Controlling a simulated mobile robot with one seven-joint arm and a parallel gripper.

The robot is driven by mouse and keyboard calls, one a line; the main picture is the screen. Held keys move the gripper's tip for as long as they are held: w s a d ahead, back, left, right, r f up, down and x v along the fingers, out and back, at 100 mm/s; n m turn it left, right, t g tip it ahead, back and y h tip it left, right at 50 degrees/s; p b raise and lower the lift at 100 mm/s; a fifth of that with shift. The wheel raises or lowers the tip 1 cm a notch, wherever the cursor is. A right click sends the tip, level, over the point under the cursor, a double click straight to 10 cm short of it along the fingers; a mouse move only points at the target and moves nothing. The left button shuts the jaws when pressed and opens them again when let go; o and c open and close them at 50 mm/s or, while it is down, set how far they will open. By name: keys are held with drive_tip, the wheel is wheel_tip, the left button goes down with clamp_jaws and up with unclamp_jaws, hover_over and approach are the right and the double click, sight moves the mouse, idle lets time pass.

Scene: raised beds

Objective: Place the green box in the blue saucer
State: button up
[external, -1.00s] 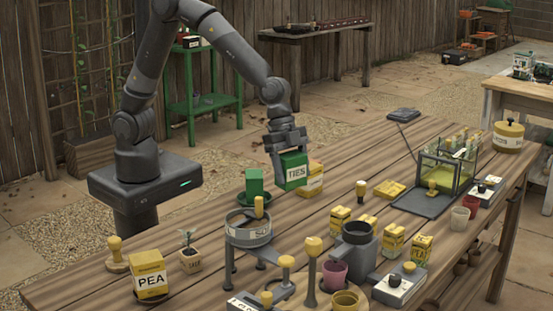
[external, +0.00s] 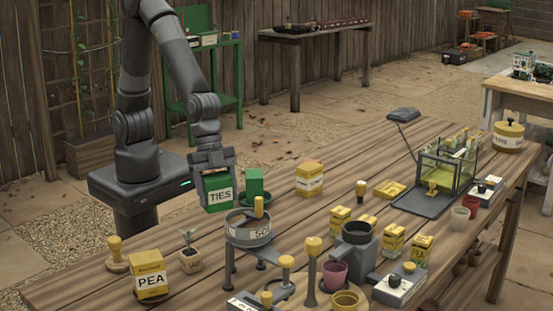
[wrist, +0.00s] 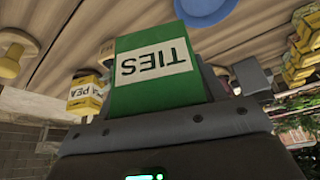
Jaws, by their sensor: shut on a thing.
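The green box (external: 220,198) has a white label reading TIES. My gripper (external: 212,165) is shut on its upper part and holds it over the left side of the table, beside a plain green block. In the wrist view the green box (wrist: 155,95) shows with its label upside down, in front of my gripper (wrist: 165,128). A blue round dish, the blue saucer (wrist: 207,9), is cut off by the top edge of the wrist view, apart from the box. I cannot pick the saucer out in the external view.
The plain green block (external: 254,182) and a grey sieve on a stand (external: 249,232) are right of the held box. A small potted plant (external: 189,254), a yellow PEA box (external: 149,275) and a yellow-knobbed stamp (external: 116,255) stand in front. The table's left edge is close.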

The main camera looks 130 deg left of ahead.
drive_tip(key=w+a+f, duration=0.1)
drive_tip(key=a, duration=0.1)
drive_tip(key=w+a+f, duration=0.4)
drive_tip(key=a, duration=0.1)
drive_tip(key=shift+a+f, duration=0.1)
drive_tip(key=shift+f, duration=2.05)
drive_tip(key=o, duration=1)
drive_tip(key=shift+f, duration=0.15)
